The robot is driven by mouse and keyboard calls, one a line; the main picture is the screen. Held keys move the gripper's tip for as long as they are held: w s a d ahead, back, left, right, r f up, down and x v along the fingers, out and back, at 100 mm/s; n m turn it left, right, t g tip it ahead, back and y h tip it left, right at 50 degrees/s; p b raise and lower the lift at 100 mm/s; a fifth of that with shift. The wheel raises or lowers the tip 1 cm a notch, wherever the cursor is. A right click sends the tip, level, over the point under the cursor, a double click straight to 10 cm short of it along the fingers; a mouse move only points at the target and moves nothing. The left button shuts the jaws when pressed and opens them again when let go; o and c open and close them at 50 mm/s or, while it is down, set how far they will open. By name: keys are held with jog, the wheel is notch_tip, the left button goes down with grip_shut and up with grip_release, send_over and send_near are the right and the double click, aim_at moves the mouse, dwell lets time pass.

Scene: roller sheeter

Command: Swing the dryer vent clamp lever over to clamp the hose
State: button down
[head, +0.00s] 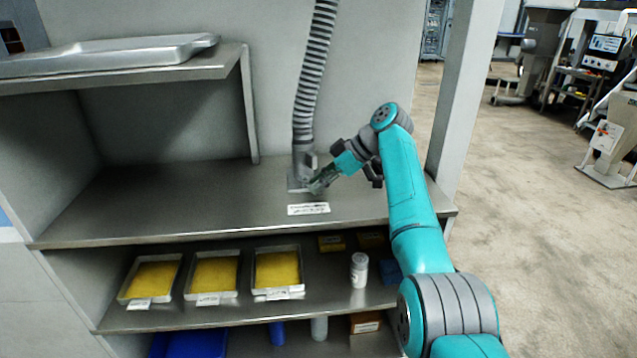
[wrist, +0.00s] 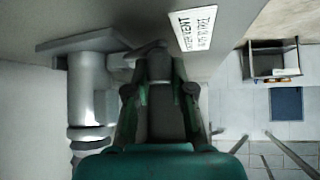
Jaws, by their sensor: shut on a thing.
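The ribbed grey dryer hose (head: 315,70) hangs down the wall to a grey vent fitting (head: 301,165) on the steel shelf. In the wrist view the vent fitting (wrist: 88,95) is at the left, with its flat base plate (wrist: 80,43) beside it. A grey clamp lever (wrist: 159,67) runs from the fitting to the right. My gripper (head: 317,184) is beside the fitting, low over the shelf. In the wrist view my gripper (wrist: 160,80) is shut on the lever, its fingers on either side of it. The lever is mostly hidden in the head view.
A white label (head: 308,209) lies on the shelf (head: 190,205) in front of the fitting; it also shows in the wrist view (wrist: 195,27). Trays of yellow material (head: 214,274) and a white jar (head: 359,270) stand below. A post (head: 460,110) is at the right.

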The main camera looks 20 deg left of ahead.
jog(key=c, duration=1)
grip_release()
jog(key=v, duration=1.2)
jog(key=shift+d+f, duration=0.1)
